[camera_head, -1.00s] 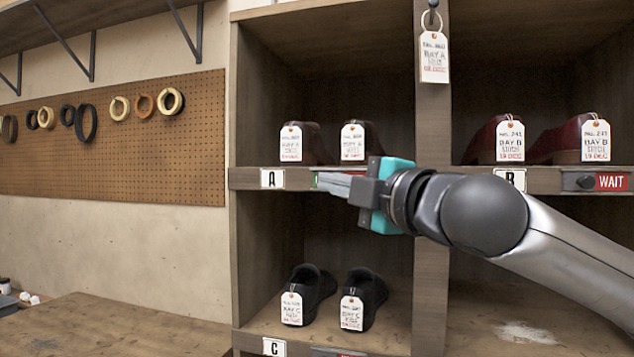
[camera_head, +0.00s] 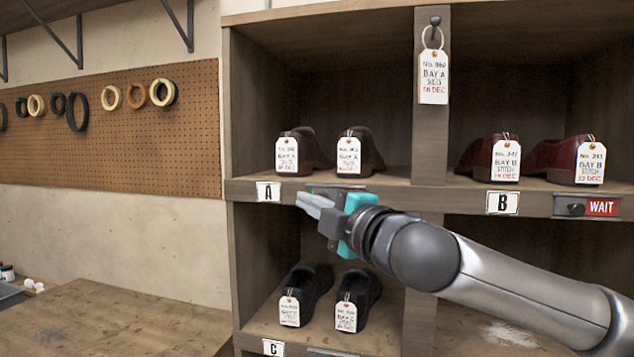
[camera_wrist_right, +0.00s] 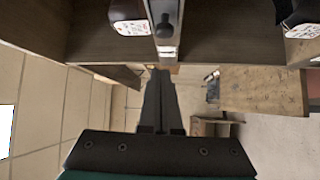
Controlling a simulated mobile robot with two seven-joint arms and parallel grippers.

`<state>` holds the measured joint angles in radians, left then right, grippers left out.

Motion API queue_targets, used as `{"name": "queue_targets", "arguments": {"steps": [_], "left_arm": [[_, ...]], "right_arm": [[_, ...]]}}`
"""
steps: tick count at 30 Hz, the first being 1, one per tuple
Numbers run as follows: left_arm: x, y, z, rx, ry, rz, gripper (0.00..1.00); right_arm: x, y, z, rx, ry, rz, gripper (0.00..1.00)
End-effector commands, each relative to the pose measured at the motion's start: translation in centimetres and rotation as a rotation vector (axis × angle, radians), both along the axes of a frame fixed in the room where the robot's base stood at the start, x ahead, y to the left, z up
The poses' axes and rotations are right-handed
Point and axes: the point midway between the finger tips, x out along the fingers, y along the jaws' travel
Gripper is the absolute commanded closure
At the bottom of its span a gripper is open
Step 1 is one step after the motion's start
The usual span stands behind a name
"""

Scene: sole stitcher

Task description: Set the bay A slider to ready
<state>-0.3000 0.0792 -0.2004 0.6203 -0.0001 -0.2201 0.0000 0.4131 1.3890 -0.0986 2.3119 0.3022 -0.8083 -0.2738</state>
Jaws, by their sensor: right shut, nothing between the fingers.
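The bay A slider sits on the shelf front edge to the right of the A label (camera_head: 268,191). In the head view my right gripper and wrist cover most of it. In the right wrist view a dark knob (camera_wrist_right: 164,27) on a pale strip shows on the shelf edge, beyond the fingertips; its wording cannot be read. My right gripper (camera_head: 303,203) is shut and empty, its fingers pointing left, just below and in front of that edge. Its shut fingers also show in the right wrist view (camera_wrist_right: 158,85). My left gripper is not in view.
Black shoes (camera_head: 358,292) stand in bay C below. Bay B's slider (camera_head: 574,209) shows a red WAIT. A BAY A tag (camera_head: 433,78) hangs on the divider. A table (camera_head: 110,325) stands at lower left.

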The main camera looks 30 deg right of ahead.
Motion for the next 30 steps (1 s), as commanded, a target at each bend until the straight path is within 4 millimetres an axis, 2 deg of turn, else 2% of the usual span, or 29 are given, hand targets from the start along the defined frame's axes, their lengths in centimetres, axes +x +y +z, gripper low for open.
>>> {"name": "queue_targets", "arguments": {"steps": [1,14,24,30], "left_arm": [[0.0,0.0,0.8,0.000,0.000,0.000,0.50],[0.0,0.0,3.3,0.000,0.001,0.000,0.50],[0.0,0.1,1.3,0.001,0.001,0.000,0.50],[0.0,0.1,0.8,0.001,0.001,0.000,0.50]], "right_arm": [[0.5,-0.1,0.5,0.007,-0.002,-0.001,1.00],[5.2,0.1,0.8,0.003,-0.001,0.000,1.00],[3.2,-2.4,-0.4,-0.003,0.003,-0.005,1.00],[2.7,-3.0,-0.3,-0.002,0.001,-0.002,1.00]]}}
